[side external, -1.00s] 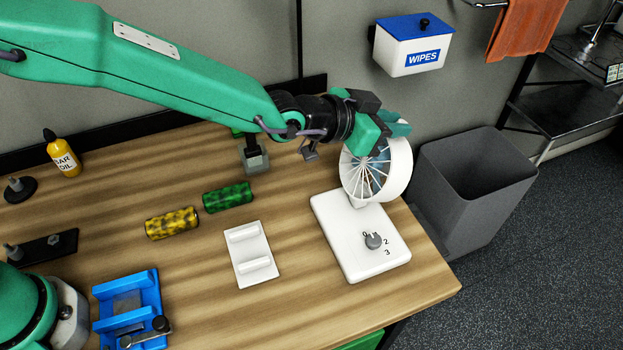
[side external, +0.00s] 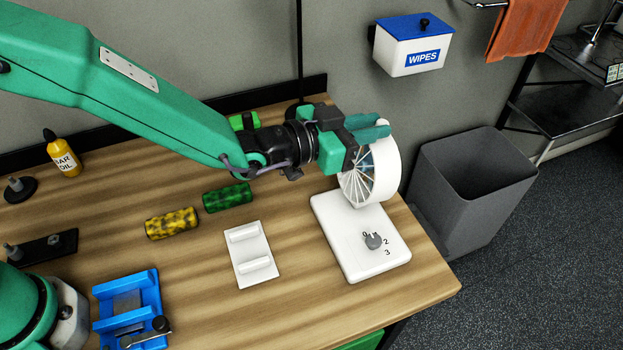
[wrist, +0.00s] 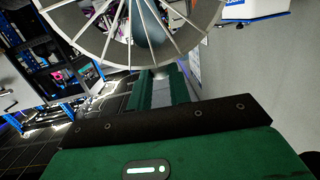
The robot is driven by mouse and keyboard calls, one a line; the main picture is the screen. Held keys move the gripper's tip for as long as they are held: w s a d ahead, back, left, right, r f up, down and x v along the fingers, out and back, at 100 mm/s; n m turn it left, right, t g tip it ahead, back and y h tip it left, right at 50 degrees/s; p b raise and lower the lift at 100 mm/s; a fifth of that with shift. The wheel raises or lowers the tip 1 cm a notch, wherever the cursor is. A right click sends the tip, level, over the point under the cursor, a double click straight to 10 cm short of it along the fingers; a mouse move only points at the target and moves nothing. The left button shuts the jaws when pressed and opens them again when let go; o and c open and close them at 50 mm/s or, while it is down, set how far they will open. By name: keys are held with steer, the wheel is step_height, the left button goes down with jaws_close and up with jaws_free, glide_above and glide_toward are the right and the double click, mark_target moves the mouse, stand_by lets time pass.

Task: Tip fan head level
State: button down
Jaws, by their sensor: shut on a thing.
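The fan has a white base (side external: 345,238) with a grey dial (side external: 373,241), near the table's right end. Its round white head (side external: 388,172) stands over the base's back edge, with its spoked front (side external: 357,185) facing left. My gripper (side external: 368,131) is shut on the top rim of the fan head, reaching in from the left. In the wrist view the spoked grille (wrist: 150,30) fills the top, and the green fingers (wrist: 162,90) reach towards it. The exact contact is partly hidden by the fingers.
A grey bin (side external: 475,190) stands just beyond the table's right edge. A wipes box (side external: 412,45) hangs on the wall behind. Green (side external: 227,197) and yellow (side external: 172,222) rolls and a white cradle (side external: 251,255) lie left of the fan.

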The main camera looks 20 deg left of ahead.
steer(key=shift+s+a+f+t+h, duration=0.1)
steer(key=shift+s+a+t+h, duration=0.3)
steer(key=shift+s+a+t, duration=0.25)
steer(key=shift+s+a+f+t+h, duration=0.1)
steer(key=shift+s+a+t+h, duration=0.3)
steer(key=shift+a, duration=0.35)
steer(key=c, duration=1.3)
jaws_free()
steer(key=shift+s, duration=0.1)
steer(key=shift+s, duration=0.1)
steer(key=shift+v, duration=3.8)
steer(key=shift+a, duration=0.1)
